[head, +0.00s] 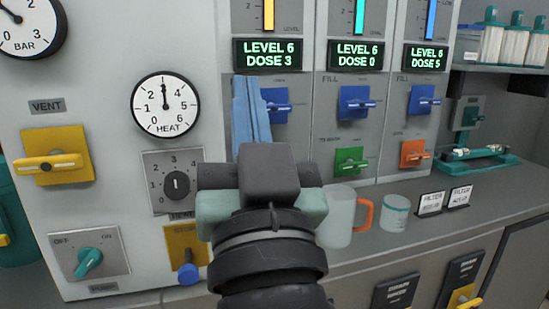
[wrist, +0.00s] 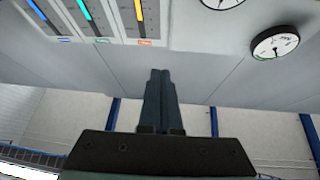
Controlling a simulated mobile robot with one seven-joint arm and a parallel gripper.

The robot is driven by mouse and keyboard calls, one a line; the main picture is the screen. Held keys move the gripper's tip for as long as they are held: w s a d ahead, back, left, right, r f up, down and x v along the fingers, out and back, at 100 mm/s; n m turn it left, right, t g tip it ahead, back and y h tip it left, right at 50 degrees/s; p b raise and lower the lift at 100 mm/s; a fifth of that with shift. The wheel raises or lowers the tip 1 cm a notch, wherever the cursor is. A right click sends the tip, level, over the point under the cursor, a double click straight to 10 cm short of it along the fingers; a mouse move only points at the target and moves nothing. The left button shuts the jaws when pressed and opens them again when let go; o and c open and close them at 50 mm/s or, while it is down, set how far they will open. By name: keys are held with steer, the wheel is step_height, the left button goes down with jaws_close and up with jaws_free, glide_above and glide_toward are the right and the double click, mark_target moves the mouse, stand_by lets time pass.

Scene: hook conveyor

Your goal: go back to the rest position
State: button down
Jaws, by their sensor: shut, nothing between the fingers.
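My gripper shows in the wrist view (wrist: 160,75) with its two fingers together and nothing between them. It points at the grey machine front, with free air around the fingertips. In the head view my wrist and dark arm stand in the lower middle, in front of the machine panel (head: 110,110).
A clear mug (head: 337,215) with an orange handle and a small jar (head: 394,213) stand on the counter (head: 450,225), right of my wrist. Yellow (head: 55,160), blue (head: 356,102), green (head: 350,160) and orange (head: 414,154) handles stick out from the panels.

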steer(key=s+d+r+t+h+p, duration=0.25)
steer(key=s+r+h, duration=0.25)
steer(key=s+r, duration=0.3)
step_height(320, 180, up, 26)
steer(key=w+p, duration=0.1)
steer(key=p, duration=2.3)
steer(key=shift+w+f+m+t+y, duration=0.15)
steer(key=shift+w+m+t+y, duration=0.15)
steer(key=shift+t+y, duration=0.1)
